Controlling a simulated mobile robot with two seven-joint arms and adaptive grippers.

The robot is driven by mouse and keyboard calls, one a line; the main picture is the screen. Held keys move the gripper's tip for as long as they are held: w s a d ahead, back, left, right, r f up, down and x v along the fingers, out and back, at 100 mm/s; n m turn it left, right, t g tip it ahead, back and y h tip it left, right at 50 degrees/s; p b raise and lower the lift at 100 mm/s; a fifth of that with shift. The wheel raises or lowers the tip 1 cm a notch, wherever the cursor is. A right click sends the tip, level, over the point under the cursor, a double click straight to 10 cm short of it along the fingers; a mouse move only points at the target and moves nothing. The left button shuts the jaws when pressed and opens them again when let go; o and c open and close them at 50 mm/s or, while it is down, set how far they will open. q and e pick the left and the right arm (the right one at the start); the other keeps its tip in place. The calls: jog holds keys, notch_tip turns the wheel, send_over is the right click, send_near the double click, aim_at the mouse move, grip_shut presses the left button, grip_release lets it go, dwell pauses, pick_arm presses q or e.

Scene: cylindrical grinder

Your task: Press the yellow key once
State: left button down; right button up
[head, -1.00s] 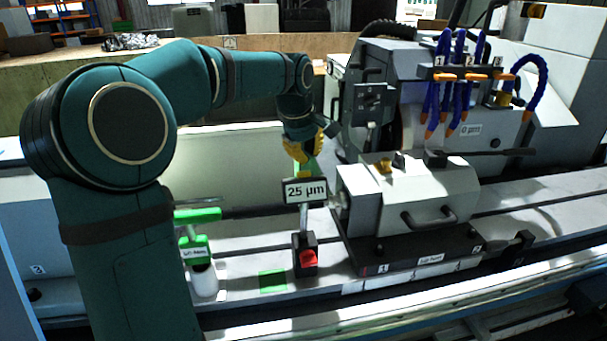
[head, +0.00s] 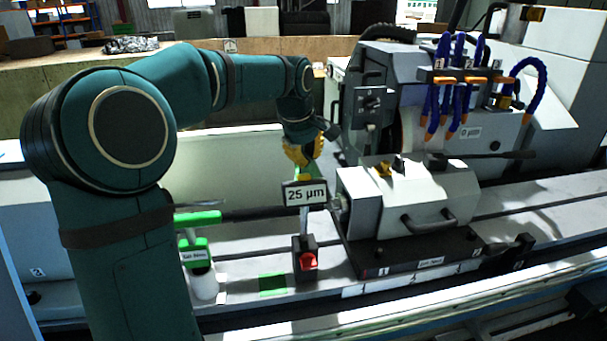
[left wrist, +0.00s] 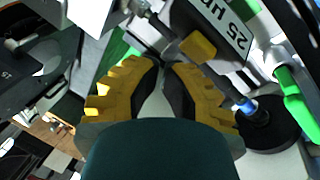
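The yellow key (left wrist: 198,47) is a small yellow block beside the white "25 µm" sign (left wrist: 222,22) in the left wrist view. In the head view the key (head: 305,177) shows just above the sign (head: 306,195), partly hidden below my left gripper (head: 304,162). My left gripper's yellow fingers (left wrist: 162,66) are empty, with their tips nearly together. The key lies just beyond and to the right of the tips in the wrist view; contact cannot be made out. My right gripper is not in view.
A stand with a red button (head: 308,262) is below the sign. A green-labelled post (head: 197,254) stands to its left. The headstock (head: 420,200) and coolant hoses (head: 446,90) are to the right. A green patch (head: 272,284) marks the bare table.

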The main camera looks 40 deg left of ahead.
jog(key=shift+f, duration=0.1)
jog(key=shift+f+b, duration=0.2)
jog(key=shift+b, duration=0.1)
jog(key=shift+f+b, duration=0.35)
jog(key=shift+b, duration=0.05)
dwell(0.9)
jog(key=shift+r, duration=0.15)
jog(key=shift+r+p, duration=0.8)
jog(key=shift+p, duration=0.15)
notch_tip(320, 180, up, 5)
jog(key=p, duration=0.5)
